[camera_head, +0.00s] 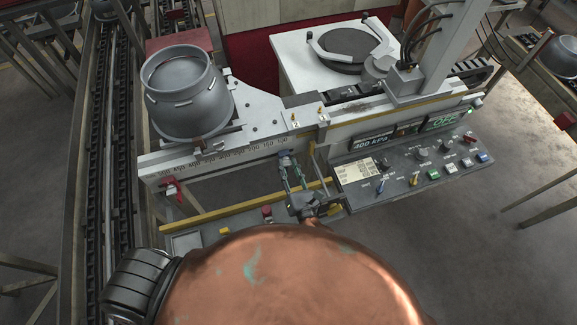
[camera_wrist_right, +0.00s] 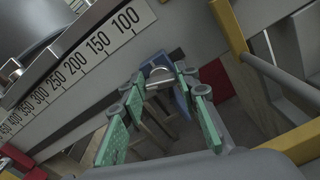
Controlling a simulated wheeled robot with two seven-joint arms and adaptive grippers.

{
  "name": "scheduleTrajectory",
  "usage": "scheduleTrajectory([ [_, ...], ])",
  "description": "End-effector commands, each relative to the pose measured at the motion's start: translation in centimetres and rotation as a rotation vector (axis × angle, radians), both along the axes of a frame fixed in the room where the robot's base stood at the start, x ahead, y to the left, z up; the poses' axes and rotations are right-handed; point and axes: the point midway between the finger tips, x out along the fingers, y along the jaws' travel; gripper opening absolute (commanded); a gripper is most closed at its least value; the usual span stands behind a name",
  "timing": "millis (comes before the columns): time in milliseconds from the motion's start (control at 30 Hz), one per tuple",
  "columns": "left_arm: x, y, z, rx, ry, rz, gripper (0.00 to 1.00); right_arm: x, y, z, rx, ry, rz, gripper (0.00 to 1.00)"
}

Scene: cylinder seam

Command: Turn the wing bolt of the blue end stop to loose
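The blue end stop (camera_head: 286,158) sits on the lower front of the ruled rail, near the low-number end of the scale. In the right wrist view the end stop (camera_wrist_right: 181,97) shows as a blue plate, with the pale metal wing bolt (camera_wrist_right: 160,73) in front of it. My right gripper (camera_head: 291,172) reaches up to the end stop. In the right wrist view its green-padded fingers (camera_wrist_right: 164,82) are apart, one on each side of the wing bolt; I see no clear contact. My left gripper is not in view.
The ruled rail (camera_head: 215,158) carries a grey pot (camera_head: 187,95) at left and a red clamp (camera_head: 172,188) near its far left end. A control panel (camera_head: 410,165) stands to the right. A yellow bar (camera_wrist_right: 229,28) is close beside the right gripper.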

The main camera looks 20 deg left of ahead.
Motion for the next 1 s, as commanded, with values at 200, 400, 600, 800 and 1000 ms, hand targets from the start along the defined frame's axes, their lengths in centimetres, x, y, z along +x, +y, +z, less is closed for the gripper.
scheduleTrajectory([
  [200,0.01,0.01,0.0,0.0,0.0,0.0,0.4,-0.02,-0.01,-0.01,0.0,0.0,0.0,0.13],
  [400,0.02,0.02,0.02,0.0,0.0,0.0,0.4,-0.02,-0.01,-0.01,-0.002,-0.002,0.0,0.03],
  [600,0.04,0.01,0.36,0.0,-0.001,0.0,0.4,-0.05,0.04,0.04,-0.082,-0.055,0.002,0.03],
  [800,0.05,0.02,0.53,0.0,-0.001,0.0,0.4,-0.04,0.02,-0.01,-0.146,-0.099,0.0,0.03],
  [1000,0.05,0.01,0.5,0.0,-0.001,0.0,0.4,-0.05,0.02,-0.05,-0.148,-0.1,0.0,0.03],
])
